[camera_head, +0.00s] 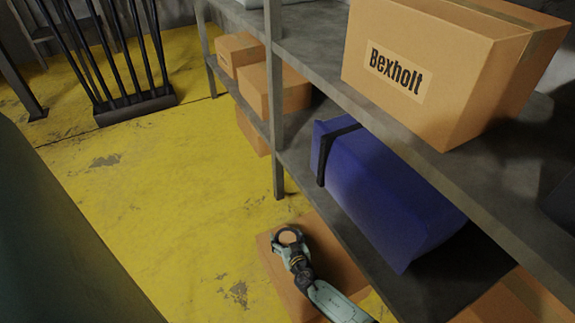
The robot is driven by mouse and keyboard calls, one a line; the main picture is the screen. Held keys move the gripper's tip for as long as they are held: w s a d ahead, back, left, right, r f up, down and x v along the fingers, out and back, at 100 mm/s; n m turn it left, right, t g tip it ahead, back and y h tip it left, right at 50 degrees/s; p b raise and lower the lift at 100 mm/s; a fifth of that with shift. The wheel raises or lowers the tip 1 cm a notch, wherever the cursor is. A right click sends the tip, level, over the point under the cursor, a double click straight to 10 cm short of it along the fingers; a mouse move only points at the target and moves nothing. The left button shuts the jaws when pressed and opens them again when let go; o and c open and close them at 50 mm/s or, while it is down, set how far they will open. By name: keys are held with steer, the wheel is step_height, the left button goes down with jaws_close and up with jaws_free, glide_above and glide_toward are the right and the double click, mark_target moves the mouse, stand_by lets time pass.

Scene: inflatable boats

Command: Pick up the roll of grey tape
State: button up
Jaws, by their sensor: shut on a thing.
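My gripper (290,243) is at the bottom middle of the head view, over the top of a cardboard box (331,255). It is shut on a small dark grey ring, which looks like the roll of grey tape (288,229). Tan shows through the middle of the ring. The fingers and the roll are small and dark here, so their exact contact is hard to make out. I cannot tell whether the roll touches the box top or is held just above it.
A metal shelf unit (277,130) stands close on the right, its post near my gripper. It holds a blue case (385,190), a Bexholt carton (440,75) and smaller boxes (272,92). Yellow floor (165,190) is clear to the left. A black rack (135,108) stands behind.

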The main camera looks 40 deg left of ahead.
mark_target(287, 236)
steer(key=shift+r, duration=0.45)
step_height(287, 236, up, 3)
steer(key=shift+p, duration=1.05)
steer(key=s+d+b, duration=0.1)
steer(key=s+d, duration=0.1)
steer(key=d, duration=0.2)
steer(key=s+d, duration=0.3)
steer(key=d, duration=0.1)
steer(key=s+d+b, duration=0.1)
steer(key=s+d, duration=0.2)
steer(key=d, duration=0.1)
steer(key=shift+d+r+b, duration=0.1)
steer(key=shift+r+b, duration=0.25)
steer(key=shift+r, duration=0.05)
steer(key=shift+s+d+r, duration=0.2)
steer(key=shift+s+d, duration=0.2)
steer(key=shift+d, duration=0.15)
steer(key=shift+s, duration=0.1)
